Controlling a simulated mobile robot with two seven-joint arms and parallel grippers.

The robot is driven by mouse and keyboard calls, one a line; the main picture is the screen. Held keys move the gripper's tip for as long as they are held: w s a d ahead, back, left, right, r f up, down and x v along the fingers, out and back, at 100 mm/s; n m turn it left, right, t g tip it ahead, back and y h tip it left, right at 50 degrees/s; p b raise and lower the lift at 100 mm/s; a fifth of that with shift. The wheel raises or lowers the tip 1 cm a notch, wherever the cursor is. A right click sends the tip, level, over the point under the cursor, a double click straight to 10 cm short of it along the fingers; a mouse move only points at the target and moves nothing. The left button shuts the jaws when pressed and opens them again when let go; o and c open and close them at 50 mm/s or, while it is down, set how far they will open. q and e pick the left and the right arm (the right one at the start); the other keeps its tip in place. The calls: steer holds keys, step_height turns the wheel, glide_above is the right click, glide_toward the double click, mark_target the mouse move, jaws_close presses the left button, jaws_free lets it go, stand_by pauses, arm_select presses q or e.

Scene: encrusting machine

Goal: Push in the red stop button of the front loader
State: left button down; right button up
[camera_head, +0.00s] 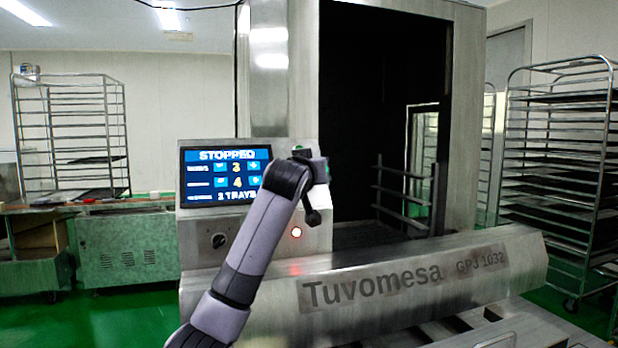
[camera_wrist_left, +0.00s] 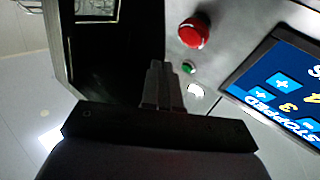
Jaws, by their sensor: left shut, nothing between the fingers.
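The red stop button (camera_wrist_left: 193,32) is a round red knob on the grey metal panel, clear in the left wrist view. My left gripper (camera_head: 313,217) is at the panel, just above and right of that spot. In the wrist view its fingers (camera_wrist_left: 158,68) are together and empty, pointing past the panel's edge, with the red button apart from them, up and right. Whether the fingers touch the panel cannot be told. My right gripper is out of view.
The dark machine opening (camera_head: 385,110) lies right of the panel. The Tuvomesa cover (camera_head: 400,280) juts out below. Tray racks (camera_head: 560,150) stand behind.

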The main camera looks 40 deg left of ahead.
arm_select(q)
steer(key=shift+s+d+r+p, duration=0.2)
steer(key=shift+s+d+r, duration=0.15)
steer(key=shift+d, duration=0.2)
steer(key=shift+s+d+r+p, duration=0.15)
steer(key=shift+s+d+r, duration=0.05)
steer(key=shift+d+r, duration=0.3)
